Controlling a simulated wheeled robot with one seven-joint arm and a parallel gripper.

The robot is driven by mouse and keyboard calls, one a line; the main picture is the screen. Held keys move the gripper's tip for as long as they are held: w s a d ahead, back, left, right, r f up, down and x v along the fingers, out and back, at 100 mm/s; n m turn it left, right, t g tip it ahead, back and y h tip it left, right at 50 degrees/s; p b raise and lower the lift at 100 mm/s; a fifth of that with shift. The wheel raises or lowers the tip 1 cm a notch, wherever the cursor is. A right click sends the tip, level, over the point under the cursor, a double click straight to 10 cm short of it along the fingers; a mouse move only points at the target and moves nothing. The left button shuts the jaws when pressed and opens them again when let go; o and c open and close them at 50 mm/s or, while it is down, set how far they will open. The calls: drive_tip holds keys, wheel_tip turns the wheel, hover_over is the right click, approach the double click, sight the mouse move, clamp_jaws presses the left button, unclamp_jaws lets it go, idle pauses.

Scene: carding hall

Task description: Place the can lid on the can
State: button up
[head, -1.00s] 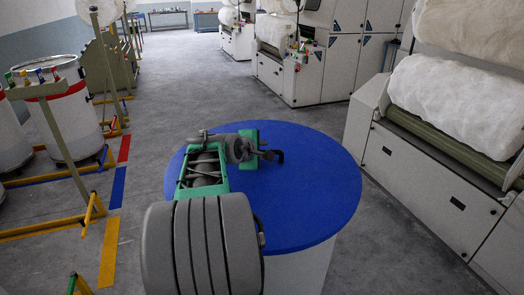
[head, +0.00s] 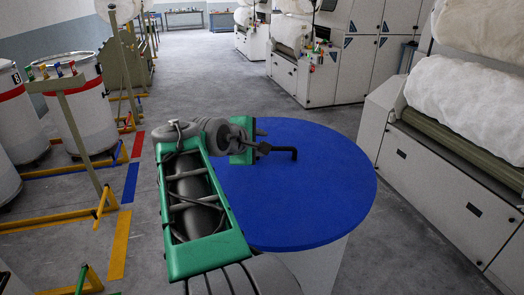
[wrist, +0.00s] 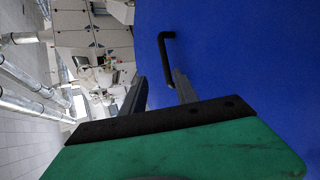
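A broad blue disc (head: 330,195) lies level on a white body (head: 320,268). It looks like the can lid; whether the body under it is a can I cannot tell. A black bar handle (head: 284,149) stands on the disc and also shows in the wrist view (wrist: 166,52). My gripper (head: 262,142) is over the disc at the handle's left end. In the wrist view its two black fingers (wrist: 160,82) are apart and the handle shows beyond and between them. I see no grip on it. My arm hides the disc's left part.
White drums with red bands (head: 78,105) stand at the left, behind a rack with yellow feet (head: 104,200). A machine with white fibre rolls (head: 450,165) stands close at the right. The grey floor beyond the disc is clear.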

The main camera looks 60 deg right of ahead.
drive_tip(key=w+a+f+t+y, duration=0.1)
drive_tip(key=w+a, duration=0.2)
drive_tip(key=w+a+f+t, duration=0.1)
drive_tip(key=w+a+f, duration=0.1)
drive_tip(key=w+a, duration=0.1)
drive_tip(key=w+a+f+t+y, duration=0.1)
drive_tip(key=w+a, duration=0.2)
drive_tip(key=a, duration=0.1)
drive_tip(key=shift+w+a+f+y, duration=0.15)
drive_tip(key=shift+f+y, duration=0.1)
drive_tip(key=shift+y, duration=0.05)
drive_tip(key=w+a+f, duration=0.1)
drive_tip(key=a, duration=0.1)
drive_tip(key=w+a+t+y, duration=0.1)
drive_tip(key=a, duration=0.1)
drive_tip(key=w+a+f+y, duration=0.1)
drive_tip(key=a, duration=0.2)
drive_tip(key=shift+w+f+m+t, duration=0.15)
drive_tip(key=shift+f+m+t, duration=0.15)
drive_tip(key=shift+m, duration=0.1)
drive_tip(key=s+a+f+m+y, duration=0.1)
drive_tip(key=a+f, duration=0.4)
drive_tip(key=a, duration=0.9)
drive_tip(key=s+a+f+m+y, duration=0.1)
drive_tip(key=s+a+f+y, duration=0.2)
drive_tip(key=a, duration=1.1)
drive_tip(key=f+y, duration=0.1)
drive_tip(key=y, duration=0.2)
drive_tip(key=shift+f+g, duration=0.4)
